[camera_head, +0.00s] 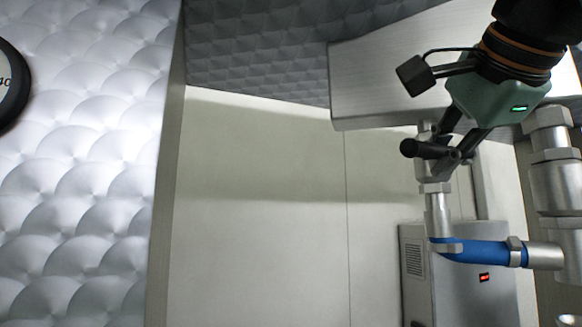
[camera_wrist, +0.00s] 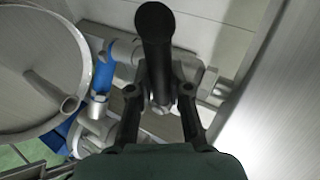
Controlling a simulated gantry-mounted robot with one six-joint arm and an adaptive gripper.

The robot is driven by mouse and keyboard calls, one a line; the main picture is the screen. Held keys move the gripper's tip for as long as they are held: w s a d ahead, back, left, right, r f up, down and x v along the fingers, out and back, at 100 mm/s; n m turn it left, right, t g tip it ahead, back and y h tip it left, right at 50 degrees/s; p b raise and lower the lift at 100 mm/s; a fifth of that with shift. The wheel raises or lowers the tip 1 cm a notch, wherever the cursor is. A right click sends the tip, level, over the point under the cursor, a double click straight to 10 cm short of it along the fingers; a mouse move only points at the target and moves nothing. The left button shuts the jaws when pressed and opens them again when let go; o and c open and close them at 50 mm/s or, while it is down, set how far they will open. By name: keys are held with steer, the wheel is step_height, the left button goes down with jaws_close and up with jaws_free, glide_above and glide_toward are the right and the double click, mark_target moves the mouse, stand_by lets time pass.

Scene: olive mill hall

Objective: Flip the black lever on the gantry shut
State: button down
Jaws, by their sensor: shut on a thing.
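The black lever (camera_head: 424,149) is a short dark bar with a rounded end, on top of a vertical metal pipe fitting (camera_head: 436,208) in the head view. In the wrist view the black lever (camera_wrist: 155,50) runs up from between the fingers, its rounded end toward the top. My gripper (camera_head: 455,150) has a green body and dark fingers that reach down to the lever. In the wrist view my gripper (camera_wrist: 160,95) has one finger on each side of the lever, shut on it. The fingers partly hide the lever's pivot.
A blue pipe (camera_head: 482,251) runs right from the fitting, in front of a grey box (camera_head: 415,262) with a red display. A metal panel (camera_head: 375,80) is close behind my gripper. Thick metal pipes (camera_head: 553,180) stand at the right. A round metal vessel (camera_wrist: 35,65) is at left in the wrist view.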

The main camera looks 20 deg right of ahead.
steer(key=c, duration=1.1)
jaws_free()
